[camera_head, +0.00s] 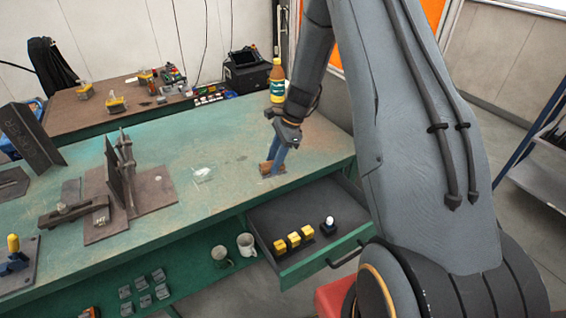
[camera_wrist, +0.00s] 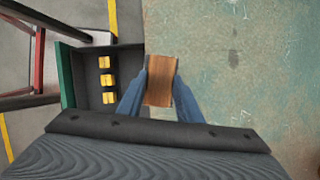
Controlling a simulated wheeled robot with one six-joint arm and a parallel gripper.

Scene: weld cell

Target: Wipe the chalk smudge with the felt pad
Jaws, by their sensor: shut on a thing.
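The felt pad (camera_head: 266,168) shows as a brown wooden-backed block at the right part of the green table. My gripper (camera_head: 276,160) is shut on it, and the block sits between the two blue fingers in the wrist view (camera_wrist: 160,80). Its felt underside is hidden. The pad is at or just above the tabletop; I cannot tell if it touches. The chalk smudge (camera_head: 203,174) is a whitish patch on the table, left of my gripper and apart from the pad. Whitish marks at the top of the wrist view may be part of it.
An open drawer (camera_head: 262,216) with several yellow blocks (camera_head: 294,239) juts out below the table's front edge. A steel fixture (camera_head: 130,190) stands left of the smudge. A bottle (camera_head: 277,82) stands behind my gripper. The tabletop between pad and smudge is clear.

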